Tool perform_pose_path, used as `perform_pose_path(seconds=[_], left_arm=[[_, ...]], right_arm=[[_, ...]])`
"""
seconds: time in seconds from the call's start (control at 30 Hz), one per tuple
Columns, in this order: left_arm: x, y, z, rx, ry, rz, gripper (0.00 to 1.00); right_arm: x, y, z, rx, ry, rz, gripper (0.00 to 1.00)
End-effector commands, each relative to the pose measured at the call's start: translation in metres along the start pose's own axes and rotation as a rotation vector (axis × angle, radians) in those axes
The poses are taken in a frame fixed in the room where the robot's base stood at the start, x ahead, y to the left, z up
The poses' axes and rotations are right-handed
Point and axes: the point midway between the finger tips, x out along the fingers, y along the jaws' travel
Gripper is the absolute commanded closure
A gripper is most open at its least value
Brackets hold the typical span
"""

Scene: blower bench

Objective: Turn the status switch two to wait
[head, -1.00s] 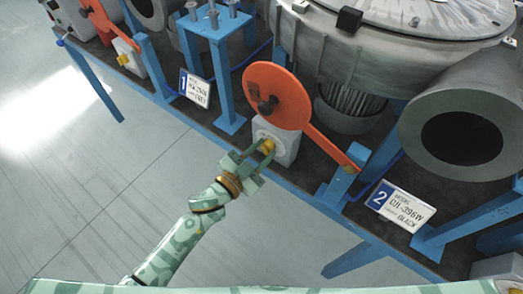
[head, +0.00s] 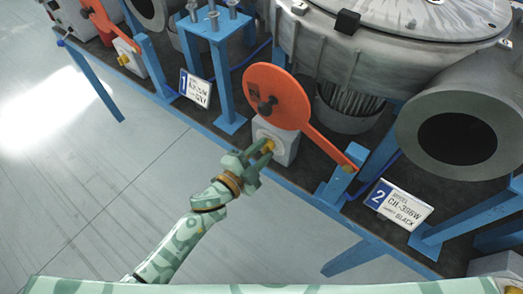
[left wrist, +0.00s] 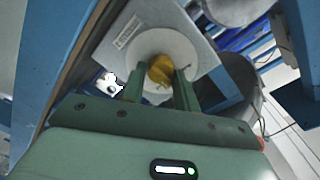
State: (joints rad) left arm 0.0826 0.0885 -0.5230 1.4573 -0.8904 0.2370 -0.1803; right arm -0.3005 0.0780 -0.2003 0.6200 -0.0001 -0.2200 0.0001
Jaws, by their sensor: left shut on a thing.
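The status switch is a grey-white box (head: 284,143) with a yellow knob (head: 268,146) on its front, below the orange round guard beside the sign numbered 2. In the left wrist view the yellow knob (left wrist: 161,70) sits in the middle of a pale round plate (left wrist: 150,48) on the box face. My left gripper (head: 264,149) is shut on the yellow knob, one green finger on each side of it. The fingers partly cover the knob, and I cannot read its setting. My right gripper is not in view.
The orange guard (head: 272,97) with its long arm is just above the switch. Sign 2 (head: 397,205) stands to the right, sign 1 (head: 195,88) to the left. Another box with a yellow knob (head: 123,60) is at upper left. Open floor lies in front of the bench.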

Motion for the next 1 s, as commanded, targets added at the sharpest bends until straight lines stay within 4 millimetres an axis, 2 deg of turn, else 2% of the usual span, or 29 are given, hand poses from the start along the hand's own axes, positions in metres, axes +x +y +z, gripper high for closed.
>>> perform_pose_path(seconds=[0.4, 0.43, 0.5, 0.9, 1.0], left_arm=[[0.0005, -0.0019, -0.0004, 0.009, 0.001, -0.003, 0.92], [0.0005, -0.0019, -0.0004, 0.009, 0.001, -0.003, 0.64], [0.0004, -0.0017, -0.0004, 0.008, 0.001, -0.003, 0.49], [-0.0003, -0.0005, -0.0002, 0.007, 0.0, -0.001, 0.49], [-0.0057, -0.0008, -0.0001, 0.008, -0.001, 0.0, 0.49]], right_arm=[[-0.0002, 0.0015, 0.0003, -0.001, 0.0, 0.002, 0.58], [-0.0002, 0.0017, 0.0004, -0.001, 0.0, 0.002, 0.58], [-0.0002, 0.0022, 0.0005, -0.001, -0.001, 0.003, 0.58], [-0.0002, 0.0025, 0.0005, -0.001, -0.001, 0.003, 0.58], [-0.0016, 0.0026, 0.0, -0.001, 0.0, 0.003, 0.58]])
